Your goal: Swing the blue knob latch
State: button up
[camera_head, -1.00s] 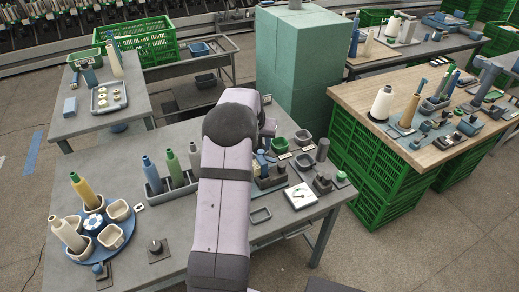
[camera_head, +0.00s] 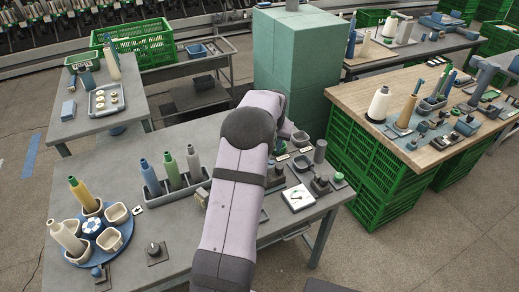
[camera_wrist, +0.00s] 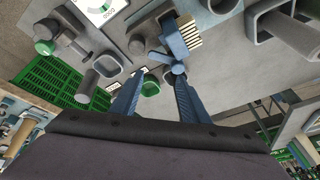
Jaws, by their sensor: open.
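In the wrist view, a blue lever-like part with a rounded knob (camera_wrist: 178,68) stands out from a blue block on the bench. It lies between and just beyond the blue fingers of my gripper (camera_wrist: 160,80), nearer the right finger. The fingers are apart with nothing held between them; I cannot tell whether the right one touches the part. In the head view my arm hides the gripper and most of this spot. Another small blue knob (camera_head: 97,271) sits on a dark plate at the bench's front left.
A white dial box (camera_head: 298,197) and several small fixtures stand right of my arm. A rack of bobbins (camera_head: 175,182) and a blue turntable (camera_head: 75,252) are to the left.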

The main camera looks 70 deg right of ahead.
jog(key=shift+w+d+f+n+t+p, duration=0.25)
jog(key=shift+w+f+n+p, duration=0.2)
jog(key=shift+w+f+n, duration=0.45)
jog(key=shift+w+d+f+n+t+p, duration=0.15)
jog(key=shift+w+d+f+n+p, duration=0.3)
jog(key=shift+f+n, duration=0.7)
jog(key=shift+w+d+f+n+t+p, duration=0.15)
jog(key=shift+w+f+n+p, duration=0.35)
jog(key=shift+w+f+n, duration=0.55)
jog(key=shift+s+r, duration=0.15)
jog(key=shift+s, duration=0.05)
jog(key=shift+c, duration=0.5)
grip_shut()
